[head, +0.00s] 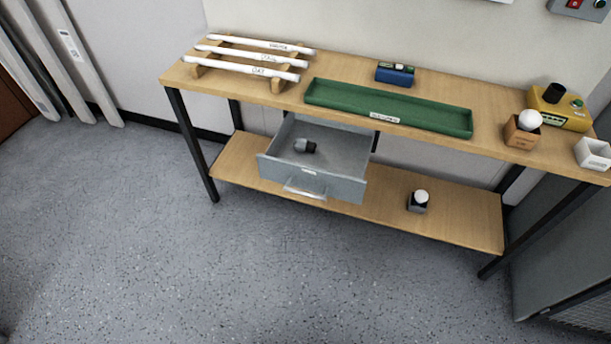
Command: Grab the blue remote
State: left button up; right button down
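A small blue box-shaped device (394,75), which looks like the blue remote, sits on the wooden table top near its back edge. Its upper face is dark with small light-coloured parts too small to make out. It stands just behind the long green tray, apart from it. Neither of my grippers shows in the head view.
The green tray (340,96) lies in front of the blue device. White labelled tubes (250,57) rest on a wooden rack at left. A grey drawer (335,185) stands open below, holding a dark object. A yellow device (560,112) stands at right. The floor in front is clear.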

aim_at(387, 73)
jog(key=i+l+z, duration=0.7)
